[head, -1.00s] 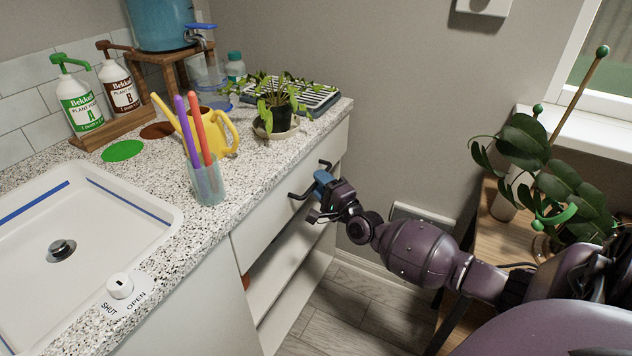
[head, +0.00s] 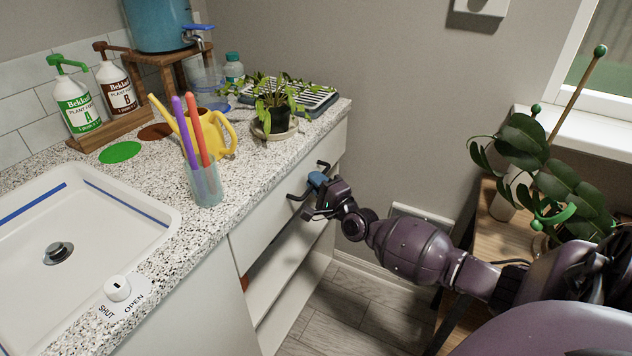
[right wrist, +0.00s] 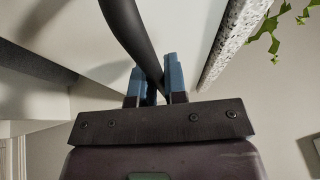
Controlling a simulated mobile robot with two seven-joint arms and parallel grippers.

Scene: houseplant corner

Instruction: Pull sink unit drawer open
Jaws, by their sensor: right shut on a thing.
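The sink unit drawer (head: 262,228) has a pale front under the speckled worktop and a dark bar handle (head: 296,196). The drawer front looks close to flush with the unit; I cannot tell whether it stands out a little. My right gripper (head: 317,181) has blue fingertips and is shut on the handle near its middle. In the right wrist view the dark handle (right wrist: 132,35) passes between the blue fingers of the gripper (right wrist: 155,85). My left gripper is not in view.
The worktop (head: 150,215) carries a cup of sticks (head: 207,188), a yellow watering can (head: 222,135) and a potted plant (head: 268,119) above the drawer. An open shelf (head: 283,270) lies below. A wooden plant stand (head: 480,225) is to the right. Floor (head: 345,300) shows between.

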